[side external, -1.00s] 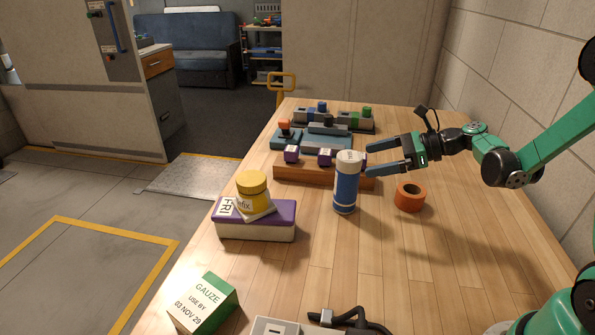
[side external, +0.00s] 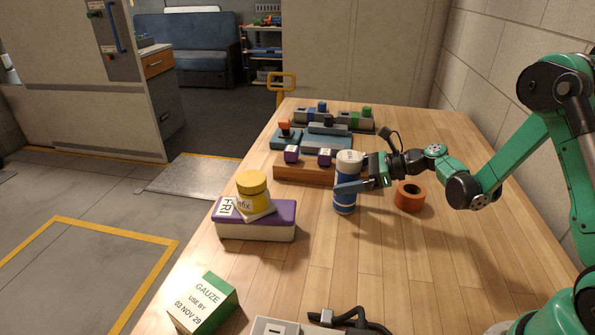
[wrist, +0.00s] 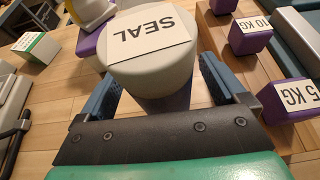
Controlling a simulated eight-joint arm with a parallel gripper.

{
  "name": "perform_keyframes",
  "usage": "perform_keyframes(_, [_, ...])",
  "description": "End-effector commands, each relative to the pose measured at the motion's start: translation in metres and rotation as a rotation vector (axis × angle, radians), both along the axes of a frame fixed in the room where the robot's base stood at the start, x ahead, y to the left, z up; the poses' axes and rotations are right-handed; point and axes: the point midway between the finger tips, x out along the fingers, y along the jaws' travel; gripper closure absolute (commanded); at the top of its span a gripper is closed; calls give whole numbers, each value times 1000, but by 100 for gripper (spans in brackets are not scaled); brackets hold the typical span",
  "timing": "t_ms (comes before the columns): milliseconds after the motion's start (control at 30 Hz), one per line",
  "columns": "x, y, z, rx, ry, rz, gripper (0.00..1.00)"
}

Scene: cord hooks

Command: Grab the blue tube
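The blue tube (side external: 345,203) stands upright on the wooden table, with a white cap and a white band. In the wrist view its cap (wrist: 150,42), marked SEAL, is seen from above and hides much of the body. My gripper (side external: 350,178) is level with the tube's upper half. One finger passes in front of the tube in the side view; the other is mostly hidden behind it. In the wrist view my gripper (wrist: 160,82) is open, with a finger on each side of the tube and a gap visible on the right.
An orange ring (side external: 409,196) sits right of the tube, below my arm. A brown block (side external: 300,172) with purple weights lies behind. A yellow jar (side external: 251,184) stands on a purple-lidded box (side external: 255,230) to the left. A gauze box (side external: 205,303) is at the front left.

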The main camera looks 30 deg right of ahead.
Motion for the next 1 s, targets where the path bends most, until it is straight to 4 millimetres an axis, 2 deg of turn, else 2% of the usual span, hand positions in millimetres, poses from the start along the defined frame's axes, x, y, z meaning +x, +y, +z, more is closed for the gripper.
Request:
perform_keyframes(33, [0, 0, 0, 0, 0, 0, 26])
perform_keyframes(200, [0, 0, 0, 0, 0, 0, 75])
perform_keyframes(300, [0, 0, 0, 0, 0, 0, 100])
perform_keyframes(567, [0, 0, 1, 1, -1, 0, 100])
perform_keyframes(767, [0, 0, 10, 1, -1, 0, 100])
perform_keyframes(867, [0, 0, 22, 1, -1, 0, 100])
perform_keyframes(1000, [0, 0, 53, 1, -1, 0, 100])
